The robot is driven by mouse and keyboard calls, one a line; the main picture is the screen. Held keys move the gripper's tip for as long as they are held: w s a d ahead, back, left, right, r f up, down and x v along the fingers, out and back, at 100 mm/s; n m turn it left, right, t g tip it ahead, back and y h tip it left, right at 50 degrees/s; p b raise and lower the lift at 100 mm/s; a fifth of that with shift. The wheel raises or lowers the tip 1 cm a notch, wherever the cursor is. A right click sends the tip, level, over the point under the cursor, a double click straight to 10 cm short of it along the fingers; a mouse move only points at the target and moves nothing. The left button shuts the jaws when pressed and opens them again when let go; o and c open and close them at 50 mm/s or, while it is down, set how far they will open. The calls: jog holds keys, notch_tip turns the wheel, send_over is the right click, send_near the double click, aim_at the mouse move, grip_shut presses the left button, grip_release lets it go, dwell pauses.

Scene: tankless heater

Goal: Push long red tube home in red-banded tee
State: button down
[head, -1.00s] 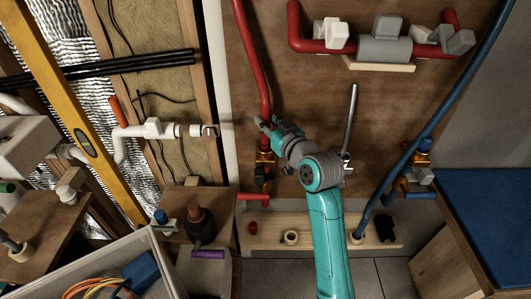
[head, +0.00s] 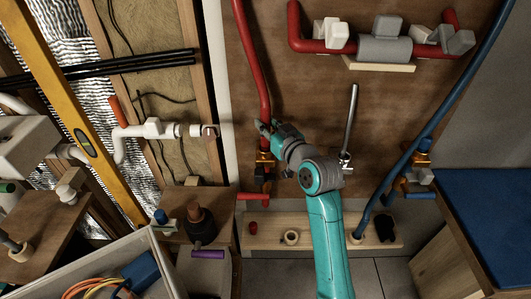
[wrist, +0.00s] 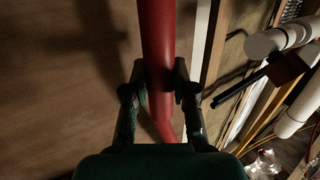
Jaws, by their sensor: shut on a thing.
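The long red tube (head: 254,60) runs down the brown wall panel from the top edge in the head view. My gripper (head: 265,126) is shut on the tube near its lower end. In the wrist view the tube (wrist: 157,35) passes between the two fingers of my gripper (wrist: 160,80). The tee (head: 264,170), brass-coloured with red parts, is just below the gripper in the head view. The tube's lower end is hard to see there, and I cannot tell how deep it sits in the tee.
A wooden ledge (head: 330,232) with small parts lies below. A white pipe with a valve (head: 153,130) is to the left. An open bin (head: 165,262) stands at lower left.

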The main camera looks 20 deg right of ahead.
jog(key=shift+f, duration=0.45)
dwell(0.5)
jog(key=c, duration=0.9)
grip_release()
jog(key=shift+o, duration=0.2)
jog(key=f+v, duration=0.1)
jog(key=v, duration=1.1)
jog(key=shift+r, duration=0.5)
